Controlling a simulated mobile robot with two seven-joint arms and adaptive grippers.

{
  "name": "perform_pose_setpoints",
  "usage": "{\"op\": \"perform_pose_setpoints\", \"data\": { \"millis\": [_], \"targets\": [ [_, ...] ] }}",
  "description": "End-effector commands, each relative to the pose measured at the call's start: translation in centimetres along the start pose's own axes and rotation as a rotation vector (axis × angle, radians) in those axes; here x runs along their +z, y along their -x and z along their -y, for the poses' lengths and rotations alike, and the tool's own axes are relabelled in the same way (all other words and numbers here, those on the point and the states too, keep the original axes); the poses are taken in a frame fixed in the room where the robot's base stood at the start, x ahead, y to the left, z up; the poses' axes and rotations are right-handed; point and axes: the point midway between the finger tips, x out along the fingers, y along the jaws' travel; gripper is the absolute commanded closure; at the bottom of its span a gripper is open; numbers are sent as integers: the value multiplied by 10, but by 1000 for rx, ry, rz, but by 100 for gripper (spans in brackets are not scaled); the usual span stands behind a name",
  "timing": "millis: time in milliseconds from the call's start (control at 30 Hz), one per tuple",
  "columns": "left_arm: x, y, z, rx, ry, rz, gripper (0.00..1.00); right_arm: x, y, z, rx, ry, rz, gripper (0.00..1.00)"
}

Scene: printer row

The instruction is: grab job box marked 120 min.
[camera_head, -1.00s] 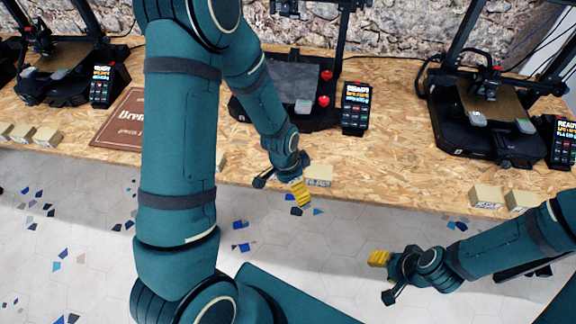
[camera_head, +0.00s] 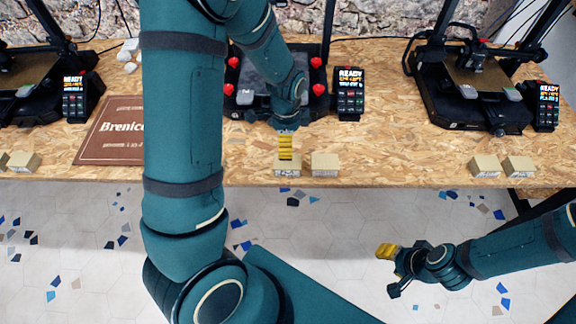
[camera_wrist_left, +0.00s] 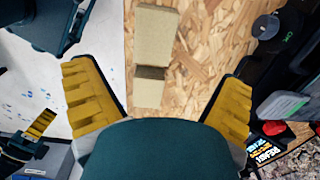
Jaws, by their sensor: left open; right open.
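Two small tan job boxes stand side by side at the table's front edge, a left box (camera_head: 288,172) and a right box (camera_head: 325,165). Their printed labels are too small to read. My left gripper (camera_head: 286,146) is above the left box and partly covers it. That view also shows two tan boxes ahead, a near one (camera_wrist_left: 149,86) and a far one (camera_wrist_left: 155,36). My right gripper (camera_head: 388,252) is open and empty, low over the floor.
Printers, including one at right (camera_head: 475,95), line the back. A brown sign (camera_head: 115,130) lies left. The table (camera_head: 410,150) is bare between box groups.

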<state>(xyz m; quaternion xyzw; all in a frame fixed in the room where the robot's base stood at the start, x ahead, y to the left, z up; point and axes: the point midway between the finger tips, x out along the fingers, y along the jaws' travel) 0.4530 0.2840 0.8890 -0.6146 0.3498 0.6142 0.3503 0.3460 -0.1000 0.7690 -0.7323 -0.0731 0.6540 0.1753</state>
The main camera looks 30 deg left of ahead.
Motion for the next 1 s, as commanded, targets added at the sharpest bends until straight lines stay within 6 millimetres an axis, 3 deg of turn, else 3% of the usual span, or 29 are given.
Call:
{"op": "perform_pose_setpoints", "data": {
  "millis": [100, 300, 567, 833, 1000],
  "targets": [
    [1, -28, -1, 4, -1, 3, 4, 2, -7, -3, 0, 1, 5, 53],
    [0, -58, -1, 2, 1, 1, 4, 4, -13, -5, -1, 2, 7, 53],
    [-1, -75, -3, 2, 0, 1, 4, 3, -17, -6, -1, 3, 5, 53],
    [-3, -112, -9, 2, 1, 1, 4, 2, -27, -10, 0, 4, -1, 53],
    [-3, -119, -8, 0, 1, 0, 4, 2, -28, -10, 0, 4, -2, 53]
  ]
}}
